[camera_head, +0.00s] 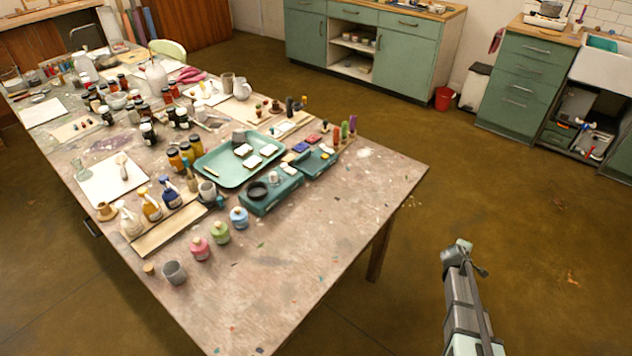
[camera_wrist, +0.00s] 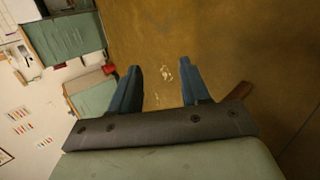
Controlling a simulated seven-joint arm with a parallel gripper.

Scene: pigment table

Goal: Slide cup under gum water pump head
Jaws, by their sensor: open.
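A grey cup (camera_head: 174,272) stands upright near the front left edge of the table. A second small grey cup (camera_head: 207,190) stands beside the teal tray. Three pump or spray bottles stand in a row behind a wooden strip: a cream one (camera_head: 130,220), an amber one (camera_head: 150,207) and a blue one (camera_head: 171,195). I cannot read which holds gum water. Neither grey cup is visibly under a pump head. My gripper (camera_head: 460,250) is off the table's right side, over the floor, far from the cups. In the wrist view my gripper (camera_wrist: 158,85) is open and empty.
Pink (camera_head: 200,248), green (camera_head: 220,232) and blue (camera_head: 239,217) jars stand right of the front cup. A cork (camera_head: 148,268) lies left of it. A teal tray (camera_head: 217,183) and boxes lie behind. The table's front right is mostly clear.

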